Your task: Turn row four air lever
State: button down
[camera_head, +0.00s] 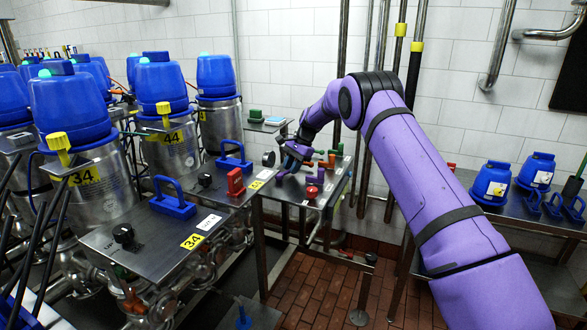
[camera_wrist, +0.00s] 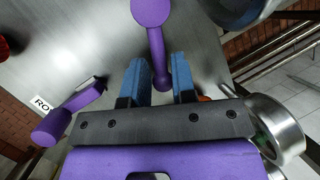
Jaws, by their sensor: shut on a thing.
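My gripper (camera_wrist: 158,70) has its two blue fingers on either side of a purple lever (camera_wrist: 154,45) and is shut on it. The lever has a round end at the top of the wrist view, and its lower end sits between the fingers. A second purple lever (camera_wrist: 68,112) lies to the left, beside a white label (camera_wrist: 41,104) that reads "RO" before it is cut off. In the head view my gripper (camera_head: 287,163) is over the far steel panel (camera_head: 335,197), among small coloured levers. The held lever is hard to make out there, and I cannot read its row.
A red knob (camera_head: 312,191) and a red block handle (camera_head: 235,181) are near the panel. Steel tanks with blue tops (camera_head: 161,80) crowd the left. A nearer steel table (camera_head: 150,240) has a blue handle (camera_head: 173,197). A side bench with blue containers (camera_head: 492,183) stands right.

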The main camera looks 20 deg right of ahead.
jog(key=shift+w+a+n, duration=0.1)
jog(key=shift+w+n, duration=0.15)
jog(key=shift+n, duration=0.25)
jog(key=c, duration=1.1)
grip_release()
jog(key=shift+w, duration=0.1)
jog(key=v, duration=1)
jog(key=shift+w+r, duration=0.2)
jog(key=shift+r, duration=0.1)
